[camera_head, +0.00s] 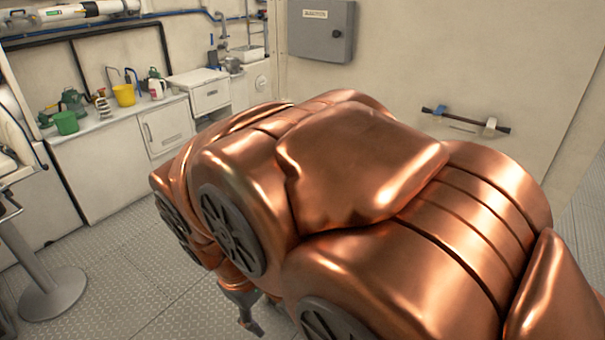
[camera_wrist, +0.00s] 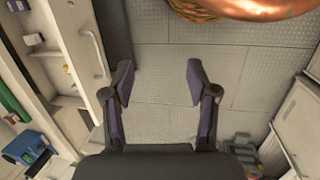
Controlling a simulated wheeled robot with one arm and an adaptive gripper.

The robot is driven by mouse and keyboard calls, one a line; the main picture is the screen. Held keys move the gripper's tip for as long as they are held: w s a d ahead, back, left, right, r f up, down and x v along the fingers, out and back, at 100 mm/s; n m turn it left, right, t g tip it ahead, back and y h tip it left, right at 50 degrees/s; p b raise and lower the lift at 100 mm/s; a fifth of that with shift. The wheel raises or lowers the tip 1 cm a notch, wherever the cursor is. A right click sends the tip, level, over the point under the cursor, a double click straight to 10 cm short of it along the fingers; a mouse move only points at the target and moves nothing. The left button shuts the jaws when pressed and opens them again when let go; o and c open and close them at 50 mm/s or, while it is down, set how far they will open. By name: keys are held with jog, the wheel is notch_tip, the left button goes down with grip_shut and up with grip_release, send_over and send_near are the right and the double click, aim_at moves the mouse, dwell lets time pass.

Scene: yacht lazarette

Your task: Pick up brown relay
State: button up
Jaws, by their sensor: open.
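I cannot make out a brown relay in either view. My gripper (camera_wrist: 158,85) is open and empty in the wrist view, its two fingers apart above the grey tread-plate floor (camera_wrist: 165,120). In the head view my copper arm covers the middle and right of the picture, and only a small part of my gripper (camera_head: 250,325) shows low down, below the arm. Whatever lies behind the arm is hidden.
A round-based metal stand (camera_head: 52,292) is at lower left. A grey wall box (camera_head: 321,29) hangs behind. Floor between stand and arm is clear.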

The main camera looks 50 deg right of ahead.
jog(key=w+d+r+n+h, duration=0.2)
jog(key=w+d+n+h, duration=0.15)
jog(key=d, duration=0.75)
jog(key=w+d+r+n+h, duration=0.25)
jog(key=w+d, duration=0.25)
jog(key=d, duration=0.5)
jog(key=w+d+r+n+h, duration=0.15)
jog(key=w+d+h, duration=0.25)
jog(key=d, duration=0.7)
jog(key=w+d+f+n, duration=0.2)
jog(key=w+d+n, duration=0.1)
jog(key=w+d+f+n+t+h, duration=0.1)
jog(key=w+d+f+n, duration=0.2)
jog(key=d+n, duration=0.1)
jog(key=w+d+f+n+t, duration=0.1)
jog(key=w+d+f+n, duration=0.2)
jog(key=d, duration=0.1)
jog(key=shift+w+f+n, duration=0.15)
jog(key=shift+w+n, duration=0.1)
jog(key=shift+w+d+f, duration=0.1)
jog(key=shift+d+f, duration=0.25)
jog(key=shift+d, duration=0.15)
jog(key=shift+r+p+x, duration=0.15)
jog(key=shift+p+x, duration=0.4)
jog(key=shift+x, duration=0.8)
jog(key=shift+r+p+x, duration=0.15)
jog(key=shift+p+x, duration=0.4)
jog(key=shift+x, duration=1.7)
